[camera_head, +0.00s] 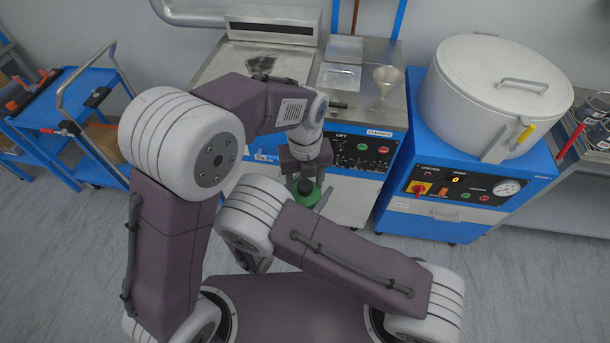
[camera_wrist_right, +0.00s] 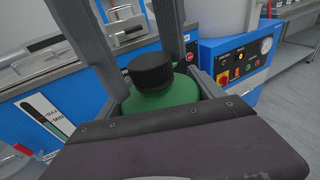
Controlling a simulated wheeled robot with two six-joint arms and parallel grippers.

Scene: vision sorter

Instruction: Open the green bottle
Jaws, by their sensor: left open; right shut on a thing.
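The green bottle (camera_head: 309,198) has a black cap (camera_wrist_right: 151,71) and shows its green shoulder (camera_wrist_right: 168,97) in the right wrist view. My right gripper (camera_wrist_right: 163,92) is shut on the bottle, with a finger on either side of its body. In the head view my right forearm hides most of that gripper and the lower bottle. My left gripper (camera_head: 306,178) is open above the bottle and points down. In the right wrist view its two grey fingers stand on either side of the cap, apart from it. The cap sits on the bottle.
Behind the bottle stands a blue and steel bench (camera_head: 365,112) with a control panel and a funnel (camera_head: 387,78). A large white lidded vessel (camera_head: 490,95) stands on a blue cabinet at right. Blue trolleys (camera_head: 65,115) stand at left. The floor between is clear.

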